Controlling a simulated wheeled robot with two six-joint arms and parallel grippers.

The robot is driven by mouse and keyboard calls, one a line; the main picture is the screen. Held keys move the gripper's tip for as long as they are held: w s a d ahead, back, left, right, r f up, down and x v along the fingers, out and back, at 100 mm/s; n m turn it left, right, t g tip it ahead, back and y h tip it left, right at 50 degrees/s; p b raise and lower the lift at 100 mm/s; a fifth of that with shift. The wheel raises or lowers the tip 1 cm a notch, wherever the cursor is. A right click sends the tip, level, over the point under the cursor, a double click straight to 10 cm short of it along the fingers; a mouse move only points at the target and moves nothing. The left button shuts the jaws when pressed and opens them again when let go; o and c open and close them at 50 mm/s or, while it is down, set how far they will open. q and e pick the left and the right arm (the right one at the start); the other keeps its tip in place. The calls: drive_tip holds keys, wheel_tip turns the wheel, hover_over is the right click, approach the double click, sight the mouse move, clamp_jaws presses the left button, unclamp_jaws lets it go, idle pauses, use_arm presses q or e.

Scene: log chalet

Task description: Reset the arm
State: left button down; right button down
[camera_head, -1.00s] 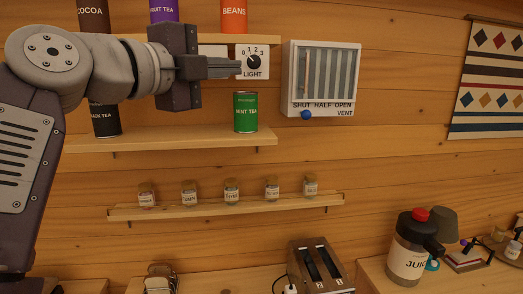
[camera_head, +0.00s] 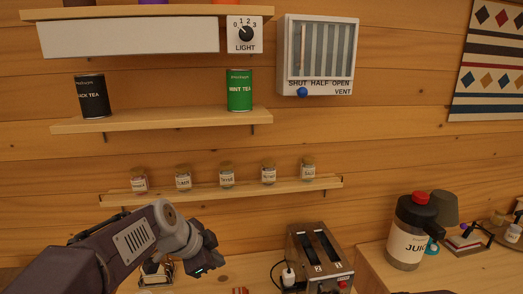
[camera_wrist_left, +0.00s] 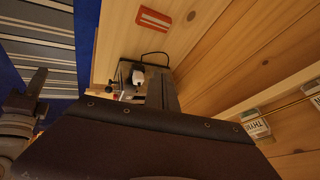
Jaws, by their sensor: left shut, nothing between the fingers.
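My left arm comes in from the lower left in the head view, folded low in front of the counter. Its left gripper (camera_head: 207,266) points down and away, below the spice shelf, and is shut with nothing in it. The fingertips are small and dark in this view. A grey part of my own body shows at that view's left edge.
Above the left arm is a shelf (camera_head: 235,193) of small spice jars. Light dial (camera_head: 245,34) and vent panel (camera_head: 318,55) are on the wall.

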use_arm(q)
drive_tip(key=s+a+f+n+g+y, duration=0.1)
drive_tip(key=s+a+f+n+g, duration=0.1)
drive_tip(key=s+f+n, duration=0.5)
drive_tip(key=s+a+f+n+g+y, duration=0.2)
drive_tip(key=s+a+f+n, duration=0.2)
drive_tip(key=s+f+n, duration=0.3)
drive_tip(key=s+f, duration=0.3)
drive_tip(key=f, duration=0.2)
drive_tip(key=shift+s+a+g, duration=0.3)
drive_tip(key=shift+s+a, duration=0.05)
drive_tip(key=shift+a, duration=0.05)
drive_tip(key=shift+s, duration=0.15)
